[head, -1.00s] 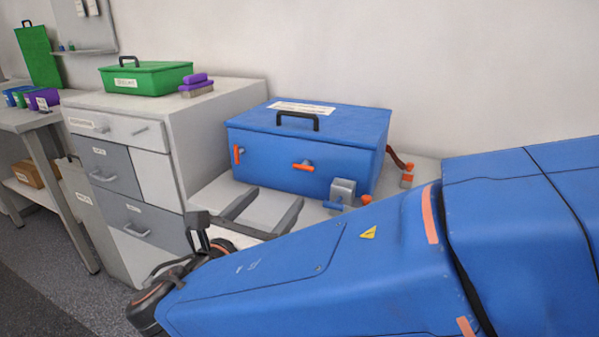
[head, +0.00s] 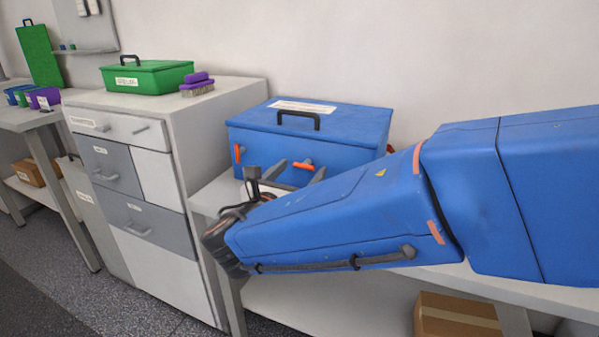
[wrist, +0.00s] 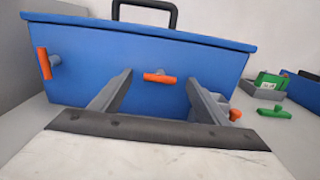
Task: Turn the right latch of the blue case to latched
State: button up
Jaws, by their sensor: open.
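The blue case (head: 345,128) stands on a light bench with its lid down and a black handle on top. Its right latch (wrist: 160,78) is an orange bar lying about level on the front face; it also shows in the head view (head: 303,165). The left latch (wrist: 44,63) is an orange bar standing upright. My gripper (wrist: 159,80) is open and empty, facing the case front. Its two grey fingers sit either side of the right latch in the wrist view, with gaps to it. The head view shows the fingers close to the front, partly behind my arm.
A grey block with an orange knob (wrist: 235,114) stands just right of my right finger. Green items (wrist: 273,111) lie farther right on the bench.

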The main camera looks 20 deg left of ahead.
jog(key=c, duration=1)
jog(key=shift+c, duration=0.2)
jog(key=shift+m, duration=0.3)
jog(key=m, duration=1.7)
jog(key=shift+f+m, duration=0.1)
jog(key=shift+m, duration=0.2)
